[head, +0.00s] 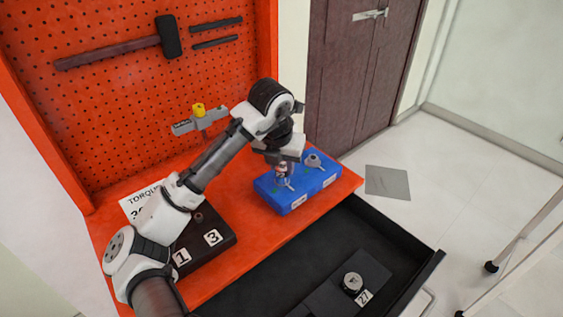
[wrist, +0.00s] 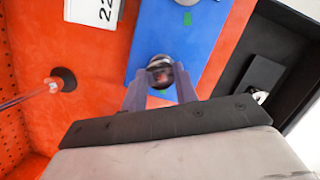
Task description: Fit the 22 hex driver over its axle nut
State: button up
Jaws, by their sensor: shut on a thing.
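In the head view my gripper (head: 283,170) points down over the left part of the blue block (head: 300,198). In the wrist view its two fingers (wrist: 160,92) are closed on a round, shiny, dark-topped piece, which I take to be the hex driver (wrist: 160,68). The driver is seen end-on, above the blue block (wrist: 150,32). In the head view, a grey metal part shows beneath the fingers on the block. The axle nut under the driver is hidden, so I cannot tell whether the driver is seated over it. A second grey metal fitting (head: 313,160) stands at the block's right.
A black block (head: 205,240) marked 1 and 3 is at the left of the orange bench (head: 250,240). An open black drawer (head: 330,255) holds a round piece (head: 352,283) beside a 27 label. A stand with a yellow-topped piece (head: 198,110) rises behind my arm.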

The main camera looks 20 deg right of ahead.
jog(key=o, duration=1.1)
jog(key=shift+c, duration=0.2)
